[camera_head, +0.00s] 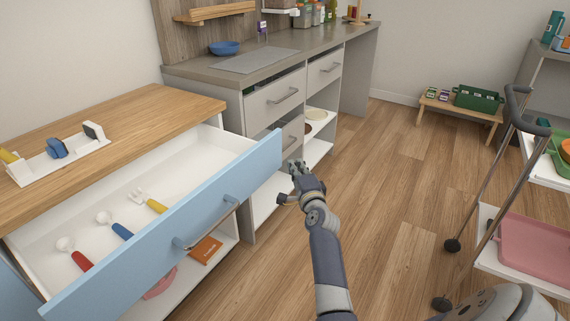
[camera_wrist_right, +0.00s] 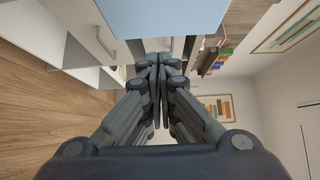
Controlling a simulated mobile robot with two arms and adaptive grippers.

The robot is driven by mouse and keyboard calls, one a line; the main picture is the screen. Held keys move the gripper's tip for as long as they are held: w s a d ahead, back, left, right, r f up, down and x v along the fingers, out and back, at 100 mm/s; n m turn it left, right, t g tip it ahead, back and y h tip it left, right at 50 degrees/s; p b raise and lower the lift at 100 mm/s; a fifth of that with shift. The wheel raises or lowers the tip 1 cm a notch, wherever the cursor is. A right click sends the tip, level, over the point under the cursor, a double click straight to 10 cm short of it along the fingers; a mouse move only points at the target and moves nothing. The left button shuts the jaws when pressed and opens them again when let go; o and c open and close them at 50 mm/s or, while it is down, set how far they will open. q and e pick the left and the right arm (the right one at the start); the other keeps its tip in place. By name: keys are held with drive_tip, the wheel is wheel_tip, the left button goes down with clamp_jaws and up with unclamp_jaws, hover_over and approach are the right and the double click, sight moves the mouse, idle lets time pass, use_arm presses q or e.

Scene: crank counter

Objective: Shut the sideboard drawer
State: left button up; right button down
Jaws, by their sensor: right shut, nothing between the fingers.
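The sideboard drawer (camera_head: 180,233) is pulled well out, with a light blue front and a metal bar handle (camera_head: 208,224). Inside its white tray lie utensils with red (camera_head: 82,261), blue (camera_head: 121,231) and yellow (camera_head: 156,206) handles. My right gripper (camera_head: 298,170) is shut and empty, just off the drawer front's right end. In the right wrist view the shut fingers (camera_wrist_right: 155,62) point toward a light blue panel (camera_wrist_right: 160,17), apparently the drawer front. I cannot tell whether they touch it. My left gripper is in neither view.
The wooden sideboard top (camera_head: 150,110) holds a white rack (camera_head: 60,158). A grey counter (camera_head: 270,55) stands behind, with a blue bowl (camera_head: 225,48). A wheeled trolley (camera_head: 500,225) stands at right. The wood floor (camera_head: 400,160) between is clear.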

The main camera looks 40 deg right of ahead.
sight(280, 152)
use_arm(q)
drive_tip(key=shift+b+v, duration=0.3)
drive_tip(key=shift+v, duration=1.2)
use_arm(e)
drive_tip(key=shift+w+a, duration=0.2)
drive_tip(key=shift+w, duration=0.5)
drive_tip(key=shift+w+a, duration=0.2)
drive_tip(key=shift+w, duration=0.5)
drive_tip(key=shift+w+a, duration=0.2)
drive_tip(key=shift+w, duration=0.5)
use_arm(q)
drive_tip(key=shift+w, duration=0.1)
use_arm(e)
drive_tip(key=shift+w+a, duration=0.1)
drive_tip(key=shift+w, duration=0.05)
